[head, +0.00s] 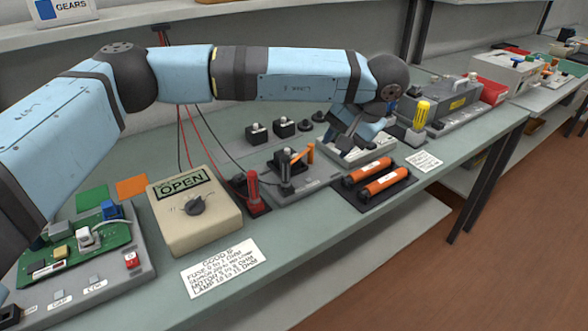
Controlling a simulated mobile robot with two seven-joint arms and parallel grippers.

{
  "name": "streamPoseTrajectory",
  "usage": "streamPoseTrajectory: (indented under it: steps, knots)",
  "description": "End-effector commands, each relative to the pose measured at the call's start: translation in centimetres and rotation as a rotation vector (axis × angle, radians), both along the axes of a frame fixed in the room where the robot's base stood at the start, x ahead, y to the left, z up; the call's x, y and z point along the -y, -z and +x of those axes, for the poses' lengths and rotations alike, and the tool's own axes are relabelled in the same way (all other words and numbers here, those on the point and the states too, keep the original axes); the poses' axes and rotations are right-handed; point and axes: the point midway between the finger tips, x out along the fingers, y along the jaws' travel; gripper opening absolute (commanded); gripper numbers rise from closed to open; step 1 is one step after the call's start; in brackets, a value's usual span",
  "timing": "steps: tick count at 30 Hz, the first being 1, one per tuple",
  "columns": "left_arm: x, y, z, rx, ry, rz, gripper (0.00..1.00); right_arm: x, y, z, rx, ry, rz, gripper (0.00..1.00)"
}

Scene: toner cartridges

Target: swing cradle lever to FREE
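My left arm reaches across from the left. Its gripper (341,143) points down, just right of the orange lever and seemingly apart from it. Whether its fingers are open is unclear. My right gripper is not in view.
A beige meter box reading OPEN (193,212) and a red probe (253,188) stand left of the fixture. A green circuit board (75,250) sits at the front left. A yellow-handled tool (422,112) stands behind the gripper's right. The bench's front edge is mostly clear.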

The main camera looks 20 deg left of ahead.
Motion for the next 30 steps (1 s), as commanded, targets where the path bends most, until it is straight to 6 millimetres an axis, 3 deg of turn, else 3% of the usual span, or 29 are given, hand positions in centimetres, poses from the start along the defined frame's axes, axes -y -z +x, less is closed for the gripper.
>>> streamPoseTrajectory:
  steps: [3,8,24,30]
  knots:
    - [-2.0,-1.9,1.3,0.045,0.016,0.107,0.34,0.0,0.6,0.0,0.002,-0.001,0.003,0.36]
    - [-3.1,-2.2,1.8,0.055,0.02,0.144,0.34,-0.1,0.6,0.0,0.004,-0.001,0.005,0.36]
    - [-8.4,6.5,3.4,0.052,0.018,0.139,0.34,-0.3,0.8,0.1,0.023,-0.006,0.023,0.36]
    - [-9.6,8.3,3.9,0.054,0.019,0.137,0.34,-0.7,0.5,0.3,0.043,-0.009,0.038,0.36]
